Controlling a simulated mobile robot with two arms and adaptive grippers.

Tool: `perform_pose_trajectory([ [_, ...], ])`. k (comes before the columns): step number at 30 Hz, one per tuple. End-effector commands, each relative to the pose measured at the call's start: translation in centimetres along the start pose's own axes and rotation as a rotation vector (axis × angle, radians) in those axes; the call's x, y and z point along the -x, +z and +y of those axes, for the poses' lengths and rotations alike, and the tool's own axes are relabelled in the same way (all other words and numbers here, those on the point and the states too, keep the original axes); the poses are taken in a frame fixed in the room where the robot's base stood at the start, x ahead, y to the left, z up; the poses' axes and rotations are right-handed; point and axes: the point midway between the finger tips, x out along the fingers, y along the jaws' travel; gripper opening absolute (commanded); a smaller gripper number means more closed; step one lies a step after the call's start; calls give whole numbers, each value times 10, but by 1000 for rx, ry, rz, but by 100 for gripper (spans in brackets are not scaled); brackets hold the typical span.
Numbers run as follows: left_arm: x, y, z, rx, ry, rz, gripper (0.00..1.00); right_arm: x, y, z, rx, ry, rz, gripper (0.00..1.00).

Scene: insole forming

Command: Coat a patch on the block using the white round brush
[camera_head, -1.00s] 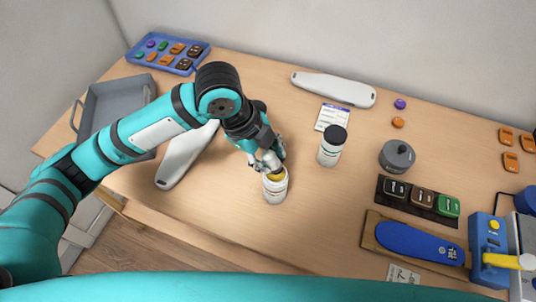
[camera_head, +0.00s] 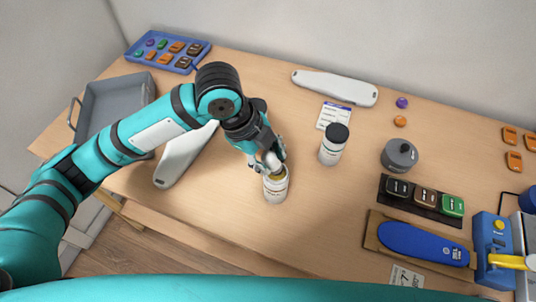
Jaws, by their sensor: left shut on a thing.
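My left gripper (camera_head: 268,161) is shut, pointing down at the mouth of an open white jar (camera_head: 275,188) with yellow at its top. A small white rounded piece, which looks like part of the white round brush (camera_head: 272,160), shows at the fingers; the rest of it is hidden by the gripper and jar. I cannot tell how deep its tip is in the jar. Two long white foot-shaped blocks lie on the table: one at the back (camera_head: 335,89), one left of the jar (camera_head: 185,157), partly behind my arm. My right gripper is out of view.
A black-capped white bottle (camera_head: 333,147) stands right of the jar. A grey lidded pot (camera_head: 399,156), colored small pots (camera_head: 426,197) and a blue insole on a board (camera_head: 420,243) are at right. A grey tray (camera_head: 112,101) and blue tray (camera_head: 184,43) are at left.

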Motion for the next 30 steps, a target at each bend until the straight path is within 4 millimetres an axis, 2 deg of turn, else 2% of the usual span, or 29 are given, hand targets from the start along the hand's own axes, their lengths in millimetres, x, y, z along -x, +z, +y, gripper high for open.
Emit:
perform_pose_trajectory([
  [30,-12,3,3,0,0,0,0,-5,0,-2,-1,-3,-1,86],
])
